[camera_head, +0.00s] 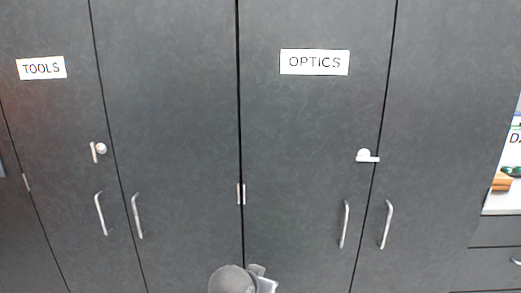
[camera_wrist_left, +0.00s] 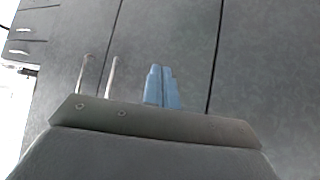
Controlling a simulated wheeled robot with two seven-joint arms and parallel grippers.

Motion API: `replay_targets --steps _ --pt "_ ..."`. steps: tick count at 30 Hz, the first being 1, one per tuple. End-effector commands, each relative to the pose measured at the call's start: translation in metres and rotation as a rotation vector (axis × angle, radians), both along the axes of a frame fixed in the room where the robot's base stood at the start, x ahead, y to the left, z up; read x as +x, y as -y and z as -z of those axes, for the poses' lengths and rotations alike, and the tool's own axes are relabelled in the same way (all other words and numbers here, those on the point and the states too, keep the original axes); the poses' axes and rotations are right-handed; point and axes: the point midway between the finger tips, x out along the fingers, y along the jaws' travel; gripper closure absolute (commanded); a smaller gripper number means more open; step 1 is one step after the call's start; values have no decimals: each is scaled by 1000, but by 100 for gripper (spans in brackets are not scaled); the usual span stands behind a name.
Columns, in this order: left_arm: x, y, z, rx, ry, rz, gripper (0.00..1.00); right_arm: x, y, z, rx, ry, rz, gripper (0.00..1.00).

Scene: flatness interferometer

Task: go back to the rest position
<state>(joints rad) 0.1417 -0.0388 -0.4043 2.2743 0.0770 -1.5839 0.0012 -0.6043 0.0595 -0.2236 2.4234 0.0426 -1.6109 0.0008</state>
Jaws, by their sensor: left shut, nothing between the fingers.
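My left gripper (camera_wrist_left: 162,88) shows in the left wrist view as two pale blue fingers side by side, shut with nothing between them. It points toward dark grey cabinet fronts, and I cannot tell how far away they are. In the head view only a grey rounded part of my own arm shows at the bottom middle, and the fingers cannot be made out there. My right gripper is in neither view.
A dark cabinet labelled TOOLS (camera_head: 41,68) stands at left, one labelled OPTICS (camera_head: 314,62) at right. Their doors are shut, with bar handles (camera_head: 345,224) and latches (camera_head: 367,156) sticking out. A counter with drawers (camera_head: 495,268) is at the right edge.

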Motion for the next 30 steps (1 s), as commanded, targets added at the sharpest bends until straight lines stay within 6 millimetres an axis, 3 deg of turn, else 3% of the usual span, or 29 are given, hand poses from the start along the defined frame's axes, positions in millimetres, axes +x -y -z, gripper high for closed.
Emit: replay_targets --steps 6,15,24,30 --pt "-53 -54 52 20 -107 -84 100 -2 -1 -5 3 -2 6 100" --pt "-131 -108 116 50 -245 -164 100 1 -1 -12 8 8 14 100" --pt "-222 -141 187 95 -428 -201 100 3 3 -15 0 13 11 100" --pt "-283 -147 223 119 -544 -198 100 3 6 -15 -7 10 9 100"
